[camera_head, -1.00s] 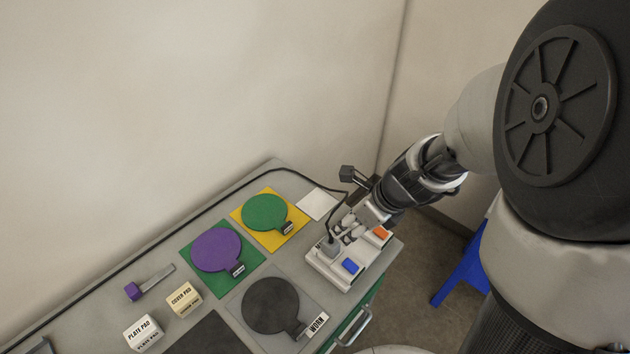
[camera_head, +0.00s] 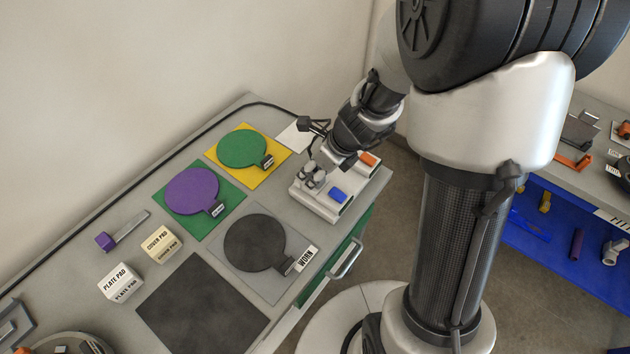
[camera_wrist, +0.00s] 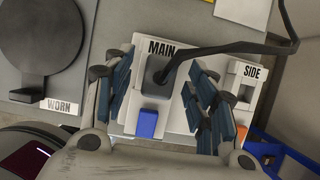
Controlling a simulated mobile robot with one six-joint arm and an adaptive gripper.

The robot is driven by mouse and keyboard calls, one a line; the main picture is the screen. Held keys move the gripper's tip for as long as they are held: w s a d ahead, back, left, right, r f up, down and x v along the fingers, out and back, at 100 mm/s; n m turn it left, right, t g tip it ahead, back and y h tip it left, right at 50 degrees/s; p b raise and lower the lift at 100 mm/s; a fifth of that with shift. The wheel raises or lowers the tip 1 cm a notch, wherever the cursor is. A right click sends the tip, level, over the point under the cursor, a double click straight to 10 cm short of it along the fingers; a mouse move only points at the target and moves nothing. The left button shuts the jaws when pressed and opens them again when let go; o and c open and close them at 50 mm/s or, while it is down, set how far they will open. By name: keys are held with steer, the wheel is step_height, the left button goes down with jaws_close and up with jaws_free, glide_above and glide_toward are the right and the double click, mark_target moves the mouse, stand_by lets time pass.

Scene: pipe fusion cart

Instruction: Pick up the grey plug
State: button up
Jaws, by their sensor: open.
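The grey plug (camera_wrist: 157,78) sits in the block's MAIN position in the wrist view, with a black cable (camera_wrist: 225,48) leading from its top to the upper right. My gripper (camera_wrist: 162,92) is open, with one finger on the left of the plug and one on the right, and gaps on both sides. In the head view my gripper (camera_head: 313,176) is over the white socket block (camera_head: 318,205) and hides the plug. The block's blue switch (camera_wrist: 147,123) is below the plug, and the SIDE position (camera_wrist: 245,85) is to the right.
A dark round plate marked WORN (camera_head: 254,242) lies left of the block. Purple (camera_head: 192,190) and green (camera_head: 242,148) round plates lie farther back. The cable runs along the table's back edge. A drawer handle (camera_head: 345,258) sticks out in front.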

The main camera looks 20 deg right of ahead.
steer(key=shift+w+a+f, duration=0.2)
steer(key=shift+w+f, duration=0.05)
steer(key=shift+f, duration=0.4)
steer(key=shift+r, duration=0.1)
steer(key=shift+c, duration=0.2)
steer(key=c, duration=1.1)
steer(key=shift+r, duration=0.1)
